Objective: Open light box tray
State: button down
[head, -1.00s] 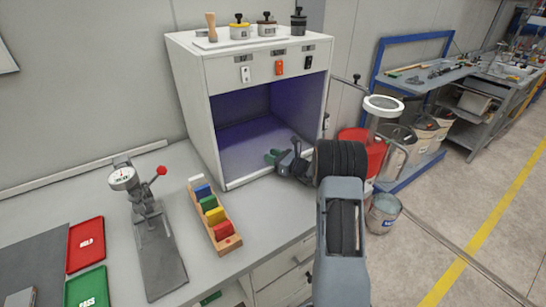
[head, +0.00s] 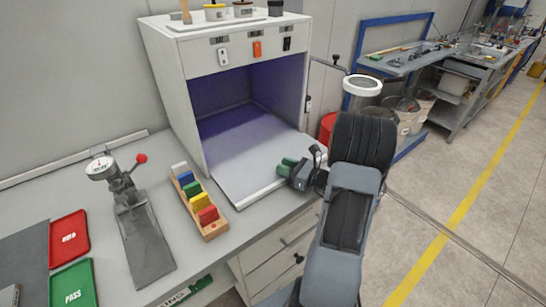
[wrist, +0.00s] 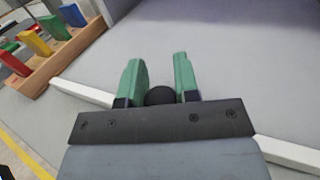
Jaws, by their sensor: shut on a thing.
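The light box (head: 180,100) is a white cabinet on the bench with a violet-lit inside. Its grey tray (head: 240,165) sticks out past the front opening, with a pale lip (head: 255,192) along its front edge. My gripper (head: 287,168) is at the right part of that edge. In the wrist view, the green fingers of my gripper (wrist: 160,75) stand on either side of a round black knob (wrist: 160,96) at the tray's pale lip (wrist: 82,93). The gripper is shut on the knob. In the head view, my gripper hides the knob.
A wooden rack of coloured blocks (head: 200,205) stands left of the tray, close to its front corner. A dial gauge stand (head: 130,210) and red (head: 69,240) and green (head: 73,288) trays are farther left. Drawers (head: 280,255) are below the bench top.

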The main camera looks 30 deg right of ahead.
jog(key=shift+s+d, duration=0.2)
jog(key=shift+s, duration=1.35)
jog(key=c, duration=0.9)
grip_release()
jog(key=b+v, duration=0.1)
jog(key=v, duration=1.2)
jog(key=shift+s+b, duration=0.3)
jog(key=shift+s, duration=0.05)
jog(key=shift+d, duration=0.15)
